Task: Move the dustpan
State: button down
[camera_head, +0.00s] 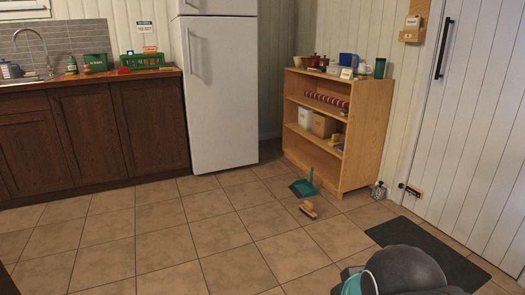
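My gripper is not in view. A dark rounded shape with a teal part at the bottom right looks like a link of my arm.
The open shelf unit (355,150) holds boxes and cups and stands close behind the dustpan. A white fridge (222,95) and dark wooden cabinets (95,140) are at left. A dark mat (445,262) lies before the white door (470,130). The middle floor is clear.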

aim_at(303, 189)
jog(key=z, duration=0.15)
jog(key=i, duration=2.05)
jog(key=z, duration=0.3)
jog(key=i, duration=1.75)
